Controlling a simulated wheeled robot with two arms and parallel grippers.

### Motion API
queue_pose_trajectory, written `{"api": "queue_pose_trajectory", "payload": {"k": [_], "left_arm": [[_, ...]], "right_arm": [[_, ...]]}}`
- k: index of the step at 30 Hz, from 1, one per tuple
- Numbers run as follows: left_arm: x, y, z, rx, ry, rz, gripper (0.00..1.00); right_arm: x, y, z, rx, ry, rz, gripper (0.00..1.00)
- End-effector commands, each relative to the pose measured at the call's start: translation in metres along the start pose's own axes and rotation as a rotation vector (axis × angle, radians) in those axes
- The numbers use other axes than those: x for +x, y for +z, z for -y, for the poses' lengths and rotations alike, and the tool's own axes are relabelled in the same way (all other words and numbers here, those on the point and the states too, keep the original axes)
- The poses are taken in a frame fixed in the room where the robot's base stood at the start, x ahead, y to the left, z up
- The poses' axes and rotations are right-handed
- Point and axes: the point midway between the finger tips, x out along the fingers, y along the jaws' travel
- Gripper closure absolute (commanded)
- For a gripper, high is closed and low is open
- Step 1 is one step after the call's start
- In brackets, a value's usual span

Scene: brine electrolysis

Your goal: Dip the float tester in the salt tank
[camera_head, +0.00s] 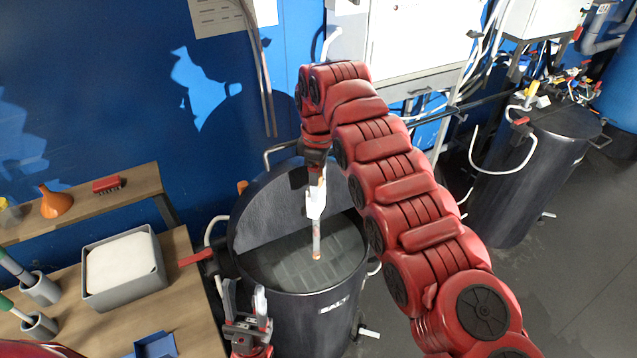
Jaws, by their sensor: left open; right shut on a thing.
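The float tester (316,235) is a thin, clear tube with a white upper part and a reddish-orange lower end. My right gripper (315,181) is shut on its upper part and holds it nearly upright. The tester hangs over the opening of the salt tank (296,335), a dark drum marked "SALT" with liquid inside. I cannot tell whether its lower tip touches the liquid. My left gripper (245,303) is open and empty, in front of the tank's left side near the bench edge.
The tank's dark half-lid (275,212) stands raised behind the opening. On the left bench (188,300) are a grey bin (100,298) and cup holders (38,290). A shelf bears an orange funnel (55,203) and red brush (106,184). Another dark tank (520,180) stands right.

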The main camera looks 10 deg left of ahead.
Motion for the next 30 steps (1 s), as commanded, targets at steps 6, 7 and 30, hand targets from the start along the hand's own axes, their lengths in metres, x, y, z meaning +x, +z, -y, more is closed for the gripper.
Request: {"api": "queue_pose_trajectory", "payload": {"k": [6,7,30], "left_arm": [[0.024,-0.004,0.001,0.0,0.0,0.0,0.5],[0.026,-0.004,0.001,0.0,0.0,0.0,0.5],[0.07,-0.012,0.004,0.0,0.0,0.0,0.5]], "right_arm": [[-0.027,0.0,0.0,0.0,0.001,0.0,1.0],[-0.03,0.0,0.0,0.0,0.001,0.0,1.0],[-0.08,0.0,0.0,0.0,0.001,-0.001,1.0]]}}
